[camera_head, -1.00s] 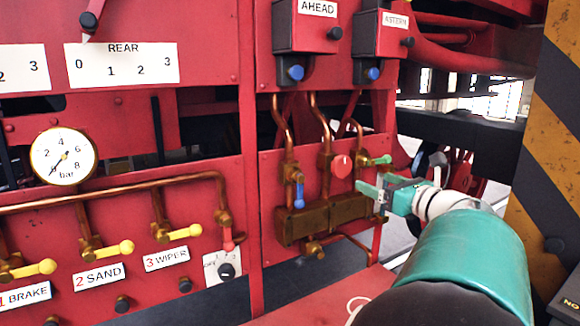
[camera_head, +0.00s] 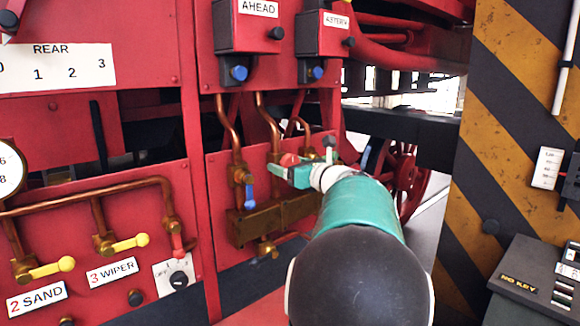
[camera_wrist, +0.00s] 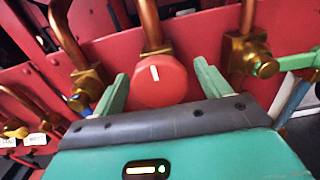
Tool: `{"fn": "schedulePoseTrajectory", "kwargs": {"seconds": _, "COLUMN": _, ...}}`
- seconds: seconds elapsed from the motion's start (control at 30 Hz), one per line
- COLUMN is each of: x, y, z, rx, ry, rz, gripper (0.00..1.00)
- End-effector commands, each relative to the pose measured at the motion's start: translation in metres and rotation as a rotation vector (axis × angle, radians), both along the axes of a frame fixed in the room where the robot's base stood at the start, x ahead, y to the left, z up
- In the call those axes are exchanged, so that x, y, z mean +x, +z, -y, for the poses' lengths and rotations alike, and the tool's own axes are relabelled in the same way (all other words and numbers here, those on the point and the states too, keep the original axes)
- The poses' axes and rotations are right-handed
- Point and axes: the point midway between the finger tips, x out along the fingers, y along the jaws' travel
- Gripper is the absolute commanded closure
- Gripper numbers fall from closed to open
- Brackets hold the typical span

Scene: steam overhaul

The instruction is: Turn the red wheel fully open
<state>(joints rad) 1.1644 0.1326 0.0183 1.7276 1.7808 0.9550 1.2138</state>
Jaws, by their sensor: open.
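The red wheel (camera_wrist: 160,80) is a round knob with a short white mark near its centre, on a brass valve under a copper pipe. In the wrist view it sits between and just beyond the two green fingers of my gripper (camera_wrist: 160,90). The fingers are open, one on each side of it; whether they touch it I cannot tell. In the head view the red wheel (camera_head: 289,159) is partly hidden behind my gripper (camera_head: 280,175).
A blue-handled valve (camera_head: 248,190) stands just left of the wheel, and a brass valve (camera_wrist: 248,57) lies close on its right. A brass block (camera_head: 258,222) runs below. A striped pillar (camera_head: 500,130) stands to the right.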

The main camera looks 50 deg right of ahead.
Motion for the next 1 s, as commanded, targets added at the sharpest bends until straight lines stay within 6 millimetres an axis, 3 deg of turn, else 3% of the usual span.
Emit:
{"fn": "schedulePoseTrajectory", "kwargs": {"seconds": 0.23, "x": 0.0010, "y": 0.0000, "z": 0.0000, "rx": 0.000, "ry": 0.000, "rz": 0.000, "gripper": 0.24}}
{"fn": "schedulePoseTrajectory", "kwargs": {"seconds": 0.47, "x": 0.0007, "y": -0.0001, "z": 0.0000, "rx": 0.000, "ry": 0.000, "rz": 0.000, "gripper": 0.68}}
{"fn": "schedulePoseTrajectory", "kwargs": {"seconds": 1.0, "x": 0.0010, "y": -0.0003, "z": -0.0003, "rx": -0.124, "ry": 0.001, "rz": -0.029, "gripper": 0.68}}
